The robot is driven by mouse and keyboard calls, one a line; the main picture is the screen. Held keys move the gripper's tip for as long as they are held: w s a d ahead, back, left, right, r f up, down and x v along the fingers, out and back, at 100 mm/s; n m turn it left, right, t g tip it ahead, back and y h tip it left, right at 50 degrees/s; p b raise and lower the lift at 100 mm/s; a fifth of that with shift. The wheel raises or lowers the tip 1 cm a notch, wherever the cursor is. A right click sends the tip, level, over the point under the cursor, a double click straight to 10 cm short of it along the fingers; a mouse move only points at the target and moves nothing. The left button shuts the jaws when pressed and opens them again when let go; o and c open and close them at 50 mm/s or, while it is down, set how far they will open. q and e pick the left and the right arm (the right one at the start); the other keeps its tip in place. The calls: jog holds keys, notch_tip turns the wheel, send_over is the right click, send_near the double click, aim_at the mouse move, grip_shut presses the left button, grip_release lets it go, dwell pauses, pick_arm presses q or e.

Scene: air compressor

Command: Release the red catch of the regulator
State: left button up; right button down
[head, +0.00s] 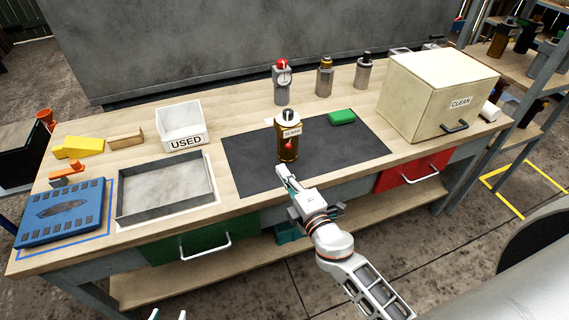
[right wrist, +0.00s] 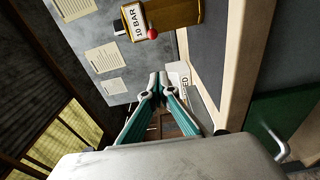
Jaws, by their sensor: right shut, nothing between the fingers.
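An amber-bodied unit (head: 289,140) with a grey top and a "10 BAR" label stands upright on the dark mat. Its red catch (head: 288,146) is a small round knob on the front, below the label. In the right wrist view the unit appears sideways at the top, with the red catch (right wrist: 153,33) beside the label. My right gripper (head: 281,172) is shut and empty, just in front of the unit and apart from it. It also shows in the right wrist view (right wrist: 161,82). My left gripper (head: 168,314) shows only its separated fingertips at the bottom edge.
A green block (head: 341,117) lies on the dark mat (head: 247,165). A gauge unit with a red top (head: 282,82) and two others stand behind. The CLEAN box (head: 430,95) is right; the USED bin (head: 183,128) and grey tray (head: 165,190) are left.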

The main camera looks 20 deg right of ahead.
aim_at(289, 142)
jog(key=w+d, duration=0.2)
jog(key=w, duration=0.6)
jog(key=shift+d+p, duration=0.35)
jog(key=shift+p, duration=0.05)
